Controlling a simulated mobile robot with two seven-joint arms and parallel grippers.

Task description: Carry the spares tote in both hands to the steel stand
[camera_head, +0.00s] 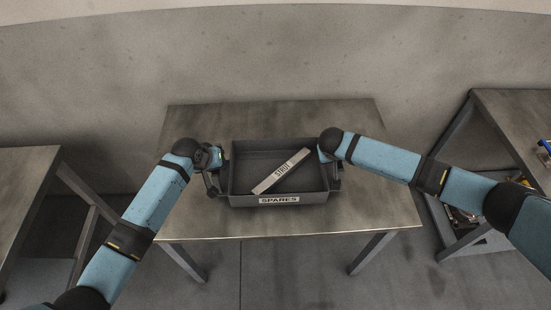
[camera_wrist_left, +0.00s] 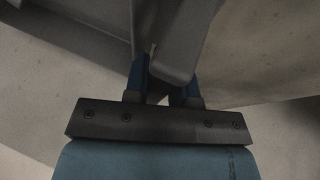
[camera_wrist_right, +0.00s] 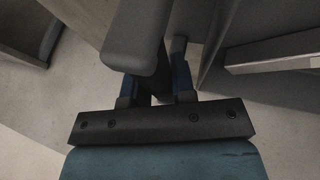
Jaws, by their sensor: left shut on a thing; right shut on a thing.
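The dark grey spares tote (camera_head: 240,200), labelled SPARES on its front, is over the middle of the steel stand (camera_head: 320,225). I cannot tell whether its bottom touches the stand top. A pale bar marked STRUT (camera_head: 282,171) lies slanted inside the tote, and its end also shows in the right wrist view (camera_wrist_right: 270,52). My left gripper (camera_head: 214,180) is shut on the tote's left handle, which fills the upper middle of the left wrist view (camera_wrist_left: 185,40). My right gripper (camera_head: 332,172) is shut on the right handle, seen in the right wrist view (camera_wrist_right: 135,40).
Another table (camera_head: 25,170) stands at the left edge, and a third table (camera_head: 510,115) at the right holds a blue item (camera_head: 545,146). Small parts lie on that table's lower shelf. A plain wall is behind. The stand top is bare around the tote.

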